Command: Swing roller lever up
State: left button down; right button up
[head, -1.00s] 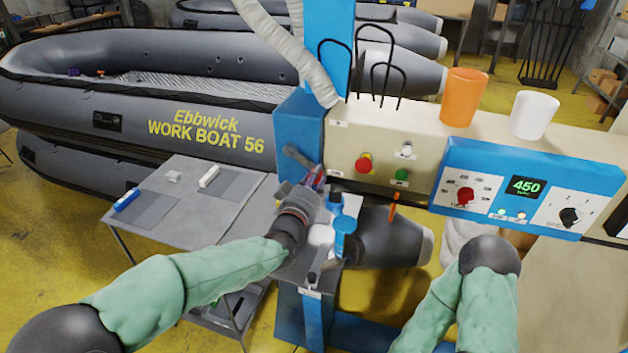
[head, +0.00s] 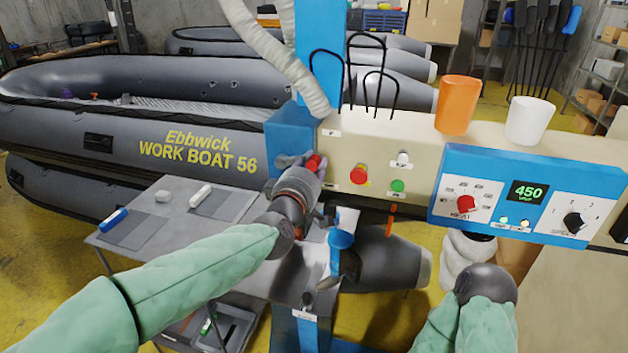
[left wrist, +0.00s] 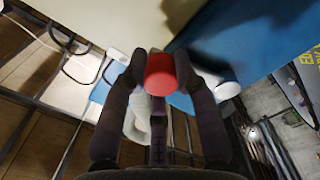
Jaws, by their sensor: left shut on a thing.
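The roller lever's red knob (head: 314,162) shows at the fingertips of my left gripper (head: 304,170), beside the left end of the beige control housing. In the left wrist view the red knob (left wrist: 160,75) sits between the two dark fingers of the left gripper (left wrist: 163,78), which is shut on it. The lever's shaft is mostly hidden by my gripper and wrist. The knob is slightly higher in the picture than the red push button (head: 358,175). My right forearm is at the lower right; its gripper does not show.
The beige housing (head: 420,135) carries an orange cup (head: 457,104), a white cup (head: 529,120) and a blue control panel (head: 490,160). A grey side table (head: 178,240) stands left, before a grey boat (head: 60,120).

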aim_at(311, 143)
pick_arm(q)
jog(key=shift+w+a+r+n+b, duration=0.15)
jog(key=shift+a+r+n+b, duration=0.25)
jog(key=shift+r+n, duration=0.55)
jog(key=shift+w+a+r+n+b, duration=0.1)
jog(key=shift+a+r+n+b, duration=0.25)
jog(key=shift+r+n, duration=0.55)
jog(key=shift+a+n, duration=0.15)
jog(key=shift+n, duration=0.1)
jog(key=c, duration=1)
grip_release()
jog(key=shift+f, duration=0.25)
jog(key=shift+s+f, duration=0.1)
jog(key=shift+s, duration=0.1)
jog(key=v, duration=1.1)
jog(key=shift+s+a, duration=0.2)
jog(key=shift+s, duration=0.05)
